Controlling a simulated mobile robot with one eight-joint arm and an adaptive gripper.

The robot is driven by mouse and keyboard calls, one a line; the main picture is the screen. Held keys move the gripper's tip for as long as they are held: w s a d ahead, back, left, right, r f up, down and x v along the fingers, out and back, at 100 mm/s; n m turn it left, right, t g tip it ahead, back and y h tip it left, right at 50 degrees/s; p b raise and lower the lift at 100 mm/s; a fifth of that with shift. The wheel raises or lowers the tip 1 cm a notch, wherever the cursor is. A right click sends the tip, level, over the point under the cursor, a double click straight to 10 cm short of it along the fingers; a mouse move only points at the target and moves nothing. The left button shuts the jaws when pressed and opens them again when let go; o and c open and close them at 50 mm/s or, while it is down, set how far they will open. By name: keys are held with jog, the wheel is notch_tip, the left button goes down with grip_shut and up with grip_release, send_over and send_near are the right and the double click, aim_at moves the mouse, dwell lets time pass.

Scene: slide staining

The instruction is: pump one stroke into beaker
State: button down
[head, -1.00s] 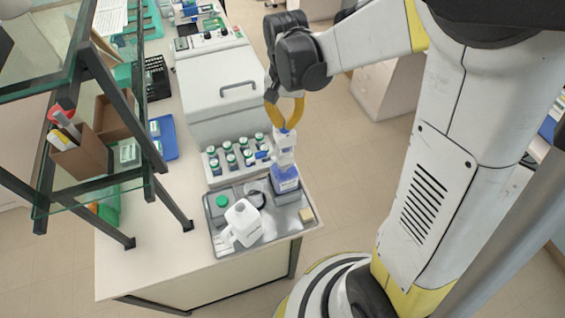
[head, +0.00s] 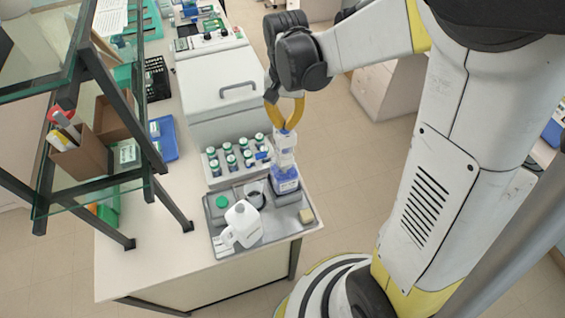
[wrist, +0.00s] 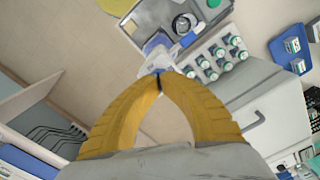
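My gripper (head: 285,127) points down with its yellow fingers brought together at the tips. It is right over the top of a clear pump dispenser bottle with a blue lower part (head: 285,182), which stands upright on a grey tray. In the wrist view the closed fingertips (wrist: 158,76) overlap the pump top (wrist: 157,55); the contact itself is too small to tell. I see nothing held between the fingers. A small clear beaker (head: 255,191) stands just left of the bottle. It also shows in the wrist view (wrist: 184,22). Its contents cannot be made out.
The grey tray (head: 219,241) also carries a white jug (head: 243,222), a green-capped container (head: 222,201) and a yellowish block (head: 306,216). A rack of green-capped bottles (head: 230,160) stands behind. A glass shelf (head: 60,205) is at left. The front left of the bench is clear.

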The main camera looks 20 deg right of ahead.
jog(key=shift+r+p, duration=1.55)
jog(key=shift+r, duration=0.95)
notch_tip(320, 180, up, 5)
jog(key=p, duration=0.3)
jog(key=s+f+n+t+b, duration=0.2)
jog(key=s+f+b, duration=0.2)
jog(key=f+b, duration=0.5)
jog(key=s+f+n+t+b, duration=0.2)
jog(key=s+f+b, duration=0.2)
jog(key=f+b, duration=0.5)
jog(key=s+f+n+t+b, duration=0.2)
jog(key=f+b, duration=0.6)
jog(key=b, duration=0.8)
jog(key=s+t, duration=0.1)
jog(key=s, duration=0.1)
jog(key=shift+s+f, duration=0.35)
jog(key=shift+f, duration=0.05)
